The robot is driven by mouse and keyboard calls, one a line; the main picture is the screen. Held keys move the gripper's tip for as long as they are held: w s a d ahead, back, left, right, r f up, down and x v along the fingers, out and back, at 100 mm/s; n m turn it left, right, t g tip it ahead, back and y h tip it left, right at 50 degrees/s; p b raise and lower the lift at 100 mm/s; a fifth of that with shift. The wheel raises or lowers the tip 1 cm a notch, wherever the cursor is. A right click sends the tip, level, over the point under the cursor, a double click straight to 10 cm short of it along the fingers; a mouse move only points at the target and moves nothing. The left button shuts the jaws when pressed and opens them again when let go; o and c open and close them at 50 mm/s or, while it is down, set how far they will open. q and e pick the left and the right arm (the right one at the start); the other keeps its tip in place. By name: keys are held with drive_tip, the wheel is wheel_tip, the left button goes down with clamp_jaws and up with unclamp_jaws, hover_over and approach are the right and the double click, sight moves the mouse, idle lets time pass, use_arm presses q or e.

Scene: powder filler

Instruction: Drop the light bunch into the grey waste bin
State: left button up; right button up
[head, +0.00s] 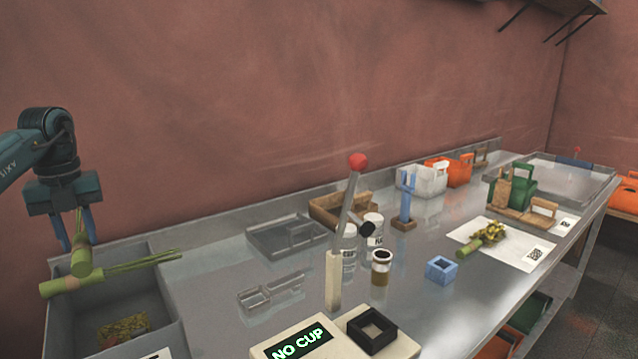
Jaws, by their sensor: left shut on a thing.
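My left gripper (78,232) is at the far left of the head view, pointing down and shut on a green bunch (82,268). The bunch has a thick pale green stalk end to the left and thin green stems reaching right. It hangs over the open grey waste bin (172,303), apart from the bin floor. A yellow-green leafy thing (123,328) lies inside the bin. Another bunch (485,240), with a green stalk and yellowish heads, lies on a white sheet at the right. My right gripper is not in view.
A filler with a red-knobbed lever (358,162) and a "NO CUP" display (298,344) stands right of the bin. A wall runs behind.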

use_arm(q)
drive_tip(key=shift+f, duration=0.45)
wheel_tip(320, 180, down, 3)
drive_tip(key=b, duration=0.2)
drive_tip(key=shift+f+b, duration=0.2)
drive_tip(key=shift+b, duration=0.15)
drive_tip(key=shift+f+b, duration=0.65)
drive_tip(key=shift+b, duration=0.1)
drive_tip(key=shift+r, duration=0.1)
drive_tip(key=o, duration=1.1)
drive_tip(key=shift+c, duration=0.2)
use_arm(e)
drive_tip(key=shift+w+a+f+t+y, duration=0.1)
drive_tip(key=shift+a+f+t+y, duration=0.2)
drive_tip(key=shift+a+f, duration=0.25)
